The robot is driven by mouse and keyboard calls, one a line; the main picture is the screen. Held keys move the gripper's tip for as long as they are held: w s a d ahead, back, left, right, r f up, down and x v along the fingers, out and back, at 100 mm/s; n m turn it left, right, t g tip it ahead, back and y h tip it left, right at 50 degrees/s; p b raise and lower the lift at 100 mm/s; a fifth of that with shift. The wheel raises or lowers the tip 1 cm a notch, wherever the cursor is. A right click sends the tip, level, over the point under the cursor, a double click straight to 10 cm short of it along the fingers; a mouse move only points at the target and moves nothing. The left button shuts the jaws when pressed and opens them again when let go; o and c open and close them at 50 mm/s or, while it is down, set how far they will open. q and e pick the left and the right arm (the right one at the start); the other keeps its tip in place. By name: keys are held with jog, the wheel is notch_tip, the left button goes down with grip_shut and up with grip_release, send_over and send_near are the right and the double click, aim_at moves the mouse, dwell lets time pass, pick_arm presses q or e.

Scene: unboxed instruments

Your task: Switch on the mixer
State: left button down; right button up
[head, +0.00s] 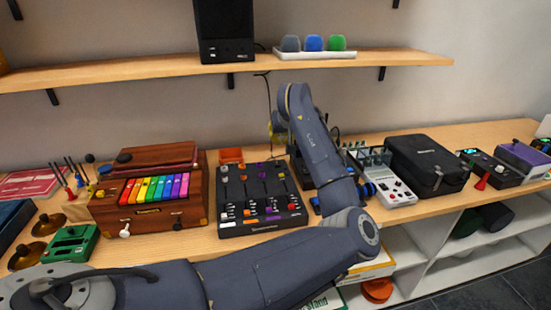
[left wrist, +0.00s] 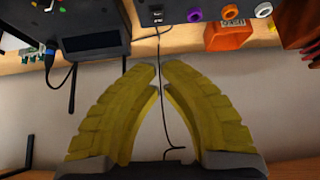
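The black mixer (head: 232,213) lies on the wooden table, left of my left forearm, with coloured knobs and faders on top. Part of it with purple, white and orange knobs shows upside down at the top of the left wrist view (left wrist: 225,6). A small dark switch-like part (left wrist: 157,14) sits on its edge there, near a thin black cable. I cannot tell its position. My left gripper (head: 276,130) is behind the mixer, mostly hidden by its arm. In the left wrist view its yellow fingers (left wrist: 159,72) come together at the tips, holding nothing. My right gripper is out of view.
A wooden box with rainbow keys (head: 155,188) stands left of the mixer. An orange box (head: 231,155) is behind it. A white device (head: 388,187) and black case (head: 428,163) are to the right. A wall shelf (head: 150,73) runs above. A thin cable hangs behind the table.

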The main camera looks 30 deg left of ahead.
pick_arm(q)
send_over(278, 163)
jog(key=f, duration=0.7)
jog(key=shift+s+f, duration=0.2)
jog(key=shift+f, duration=0.15)
notch_tip(278, 163, down, 2)
jog(key=shift+f, duration=0.1)
jog(key=shift+s+d+f, duration=0.1)
jog(key=shift+d+f, duration=0.05)
jog(key=shift+f, duration=0.8)
